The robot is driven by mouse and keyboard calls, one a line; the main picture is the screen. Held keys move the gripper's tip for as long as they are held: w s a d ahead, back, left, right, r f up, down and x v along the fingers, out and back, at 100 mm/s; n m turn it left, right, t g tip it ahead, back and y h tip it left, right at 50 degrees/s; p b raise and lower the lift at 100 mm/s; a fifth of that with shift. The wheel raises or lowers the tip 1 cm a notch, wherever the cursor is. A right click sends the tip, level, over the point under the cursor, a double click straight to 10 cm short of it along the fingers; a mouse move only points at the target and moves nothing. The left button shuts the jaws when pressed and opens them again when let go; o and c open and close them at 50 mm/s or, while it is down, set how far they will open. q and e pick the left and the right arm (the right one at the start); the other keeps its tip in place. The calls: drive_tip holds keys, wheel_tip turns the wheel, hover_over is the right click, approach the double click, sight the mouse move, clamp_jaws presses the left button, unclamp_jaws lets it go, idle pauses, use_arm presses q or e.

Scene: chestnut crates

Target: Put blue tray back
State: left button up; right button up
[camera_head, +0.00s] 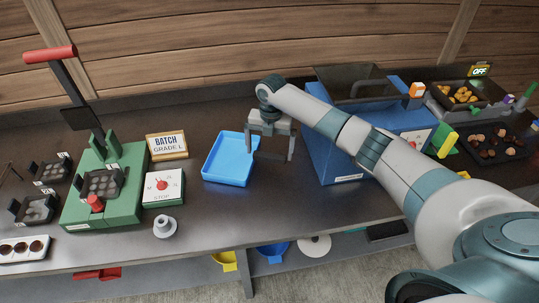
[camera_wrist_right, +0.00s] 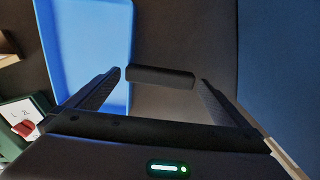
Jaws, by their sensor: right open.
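The blue tray (camera_head: 229,160) is shallow, rectangular and looks empty. It lies on the dark worktop left of the large blue box (camera_head: 335,150). My right gripper (camera_head: 272,158) is open and empty, beside the tray's right edge. In the right wrist view, the tray (camera_wrist_right: 88,45) lies to the left, partly behind the left finger of my right gripper (camera_wrist_right: 160,88). A dark bar shows between the fingers there; I cannot tell what it belongs to. My left gripper is not in view.
Dark trays with chestnuts (camera_head: 490,147) are at the right. The worktop in front of the tray is clear.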

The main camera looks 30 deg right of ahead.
wheel_tip(320, 180, up, 9)
drive_tip(key=b, duration=0.2)
drive_tip(key=shift+r, duration=0.15)
drive_tip(key=shift+s, duration=0.15)
idle(0.3)
